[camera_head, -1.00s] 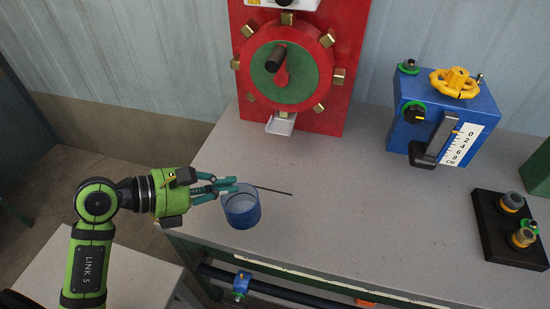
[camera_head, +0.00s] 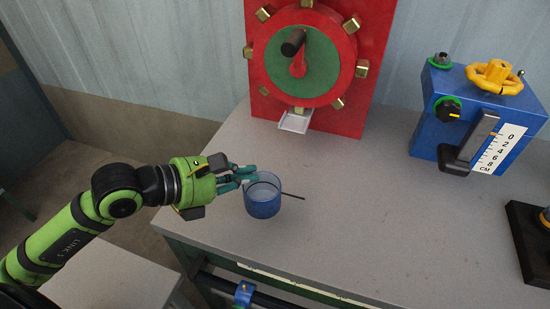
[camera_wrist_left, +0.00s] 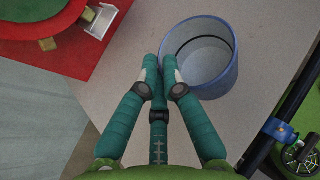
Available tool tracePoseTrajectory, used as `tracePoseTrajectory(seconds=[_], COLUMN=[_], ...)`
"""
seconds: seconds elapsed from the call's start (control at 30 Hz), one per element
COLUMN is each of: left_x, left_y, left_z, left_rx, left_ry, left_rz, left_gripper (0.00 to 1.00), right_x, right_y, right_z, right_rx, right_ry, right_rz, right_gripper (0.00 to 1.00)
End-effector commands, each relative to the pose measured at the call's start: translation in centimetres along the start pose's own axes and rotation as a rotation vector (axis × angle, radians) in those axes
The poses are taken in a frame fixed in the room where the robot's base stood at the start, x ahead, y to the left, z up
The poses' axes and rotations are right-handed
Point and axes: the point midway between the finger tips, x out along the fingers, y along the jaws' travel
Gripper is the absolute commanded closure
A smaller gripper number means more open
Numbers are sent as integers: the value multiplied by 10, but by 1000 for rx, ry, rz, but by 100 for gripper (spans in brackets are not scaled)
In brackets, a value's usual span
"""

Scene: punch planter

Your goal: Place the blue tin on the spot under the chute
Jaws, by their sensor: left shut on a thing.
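The blue tin (camera_head: 262,203) is an open, round cup near the table's front left part. It also shows in the left wrist view (camera_wrist_left: 213,78), upright and empty-looking. My left gripper (camera_head: 246,177) reaches it from the left and is shut on its near wall. In the left wrist view the teal fingertips (camera_wrist_left: 162,72) meet at the tin's left side. I cannot tell whether the tin touches the table. The chute (camera_head: 295,121) is a small pale tray at the foot of the red panel, behind the tin and apart from it. My right gripper is out of view.
The red panel (camera_head: 352,108) carries a green-centred wheel with brass blocks. A blue device (camera_head: 436,128) with a yellow handwheel stands at the right. A thin dark rod (camera_head: 293,195) shows beside the tin. The grey table (camera_head: 370,230) is clear between tin and chute.

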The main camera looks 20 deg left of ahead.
Motion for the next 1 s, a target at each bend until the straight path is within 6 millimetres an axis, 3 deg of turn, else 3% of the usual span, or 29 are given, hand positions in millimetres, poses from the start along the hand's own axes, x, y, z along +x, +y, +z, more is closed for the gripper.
tracePoseTrajectory(seconds=[0.03, 0.23, 0.27, 0.3, 0.47, 0.73, 0.87, 1.0], left_x=[5, 18, 20, 25, 53, 98, 114, 122], left_y=[4, 16, 20, 27, 52, 90, 104, 102], left_z=[-1, 4, 10, 16, 27, 41, 46, 25], left_rx=[2, 3, -1, -5, -6, -5, -5, -6], left_ry=[-4, -2, -3, -3, -3, -2, -1, 4], left_rz=[2, 4, 4, 4, 3, 1, 0, -2], left_gripper=[100, 100, 100, 100, 100, 100, 100, 100], right_x=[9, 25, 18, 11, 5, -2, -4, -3], right_y=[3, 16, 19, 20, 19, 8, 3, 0], right_z=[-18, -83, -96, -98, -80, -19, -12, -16], right_rx=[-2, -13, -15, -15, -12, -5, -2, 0], right_ry=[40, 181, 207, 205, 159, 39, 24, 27], right_rz=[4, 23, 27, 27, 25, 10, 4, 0], right_gripper=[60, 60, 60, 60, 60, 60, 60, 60])
